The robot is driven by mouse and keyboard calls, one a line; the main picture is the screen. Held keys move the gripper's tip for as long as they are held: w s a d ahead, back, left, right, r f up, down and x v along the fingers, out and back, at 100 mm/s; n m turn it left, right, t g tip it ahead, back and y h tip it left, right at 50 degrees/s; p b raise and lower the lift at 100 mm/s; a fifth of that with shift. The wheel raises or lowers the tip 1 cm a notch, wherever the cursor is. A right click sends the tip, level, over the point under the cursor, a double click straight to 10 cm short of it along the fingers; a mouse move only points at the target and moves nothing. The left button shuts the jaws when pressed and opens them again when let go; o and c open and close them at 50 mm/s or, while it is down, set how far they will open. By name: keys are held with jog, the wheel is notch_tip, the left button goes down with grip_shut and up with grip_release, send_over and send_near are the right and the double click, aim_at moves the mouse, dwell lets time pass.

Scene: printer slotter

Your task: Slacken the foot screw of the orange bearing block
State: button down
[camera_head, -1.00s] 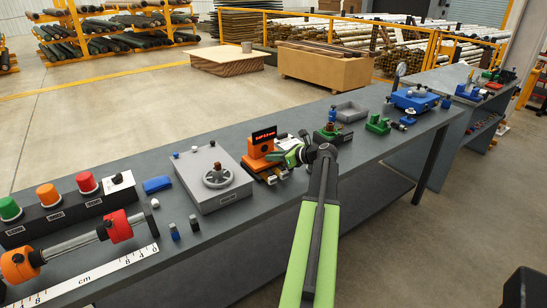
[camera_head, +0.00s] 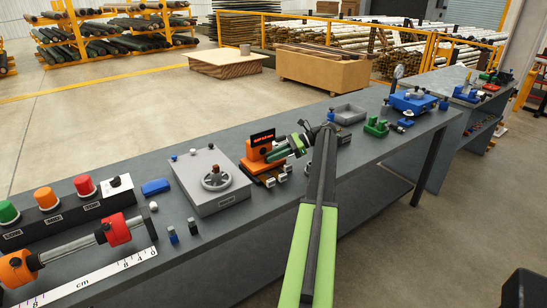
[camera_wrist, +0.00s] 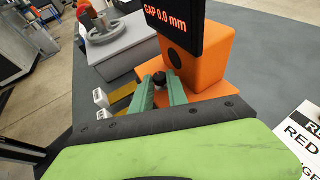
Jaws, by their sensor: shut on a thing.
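The orange bearing block (camera_head: 258,162) stands on the bench with a black display on top. In the wrist view the block (camera_wrist: 205,70) shows a dark round hole in its face, and the display (camera_wrist: 178,25) reads "GAP 0.0 mm". A small black screw head (camera_wrist: 158,77) sits low at the block's foot. My gripper (camera_wrist: 160,86) has its green fingers shut on this screw head, one on each side. In the head view my gripper (camera_head: 280,154) reaches the block from the right. The screw's shank is hidden.
A grey box with a handwheel (camera_head: 215,178) stands left of the block. Small white-ended parts (camera_head: 277,180) lie close in front of it. Green and blue fixtures (camera_head: 376,126) stand further right.

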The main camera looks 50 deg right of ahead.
jog(key=shift+w+n+g+y, duration=0.1)
jog(key=shift+n+g+y, duration=0.2)
jog(key=shift+n+g, duration=0.15)
jog(key=c, duration=1.3)
grip_release()
